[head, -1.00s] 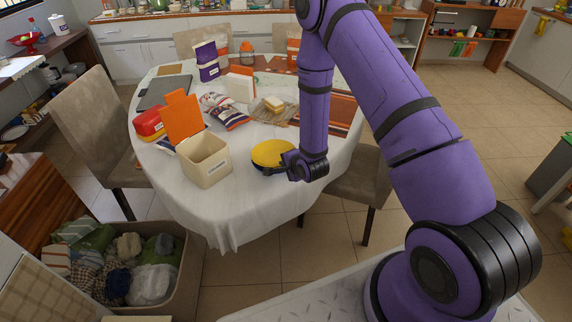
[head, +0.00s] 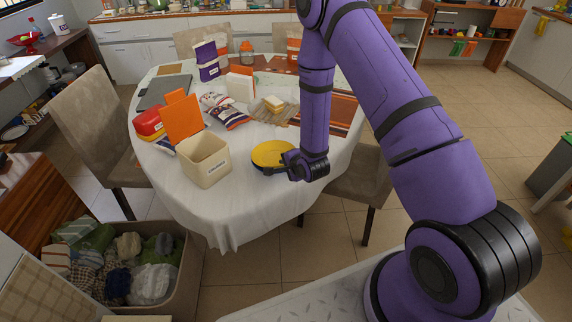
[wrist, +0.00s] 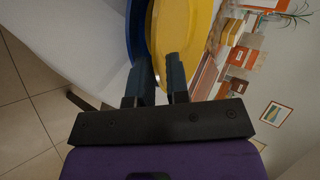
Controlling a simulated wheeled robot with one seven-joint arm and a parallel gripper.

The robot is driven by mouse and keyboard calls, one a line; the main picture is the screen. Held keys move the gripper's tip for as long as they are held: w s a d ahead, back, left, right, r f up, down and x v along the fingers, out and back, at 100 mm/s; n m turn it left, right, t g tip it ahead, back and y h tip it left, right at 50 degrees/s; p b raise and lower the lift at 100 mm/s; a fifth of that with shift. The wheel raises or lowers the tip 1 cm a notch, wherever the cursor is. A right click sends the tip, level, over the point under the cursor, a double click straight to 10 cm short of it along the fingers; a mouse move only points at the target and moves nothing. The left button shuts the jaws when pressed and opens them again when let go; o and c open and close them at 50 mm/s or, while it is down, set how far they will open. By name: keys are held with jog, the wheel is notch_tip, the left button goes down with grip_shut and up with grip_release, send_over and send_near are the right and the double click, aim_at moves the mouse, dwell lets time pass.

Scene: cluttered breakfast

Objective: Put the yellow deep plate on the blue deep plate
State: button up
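The yellow deep plate (head: 270,153) is near the front right edge of the round table, directly above the blue deep plate (head: 267,173). Only a dark blue sliver of the lower plate shows under it in the head view. In the wrist view, the yellow plate (wrist: 185,28) and the blue plate (wrist: 138,22) lie close together; I cannot tell whether they touch. My gripper (wrist: 157,62) is at the yellow plate's near rim, with one finger on each side, and appears shut on it. In the head view, my gripper (head: 289,162) is partly hidden by my wrist.
A beige container (head: 205,162) with an orange lid stands left of the plates. A chair (head: 350,184) stands at the right. Bare tablecloth lies in front of the plates.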

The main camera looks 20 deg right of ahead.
jog(key=shift+v, duration=1.85)
jog(key=o, duration=0.6)
jog(key=shift+c, duration=0.2)
jog(key=shift+s, duration=0.1)
jog(key=s+d, duration=0.1)
jog(key=s, duration=0.6)
jog(key=shift+d, duration=0.15)
dwell(1.0)
jog(key=shift+s+r, duration=0.1)
dwell(0.6)
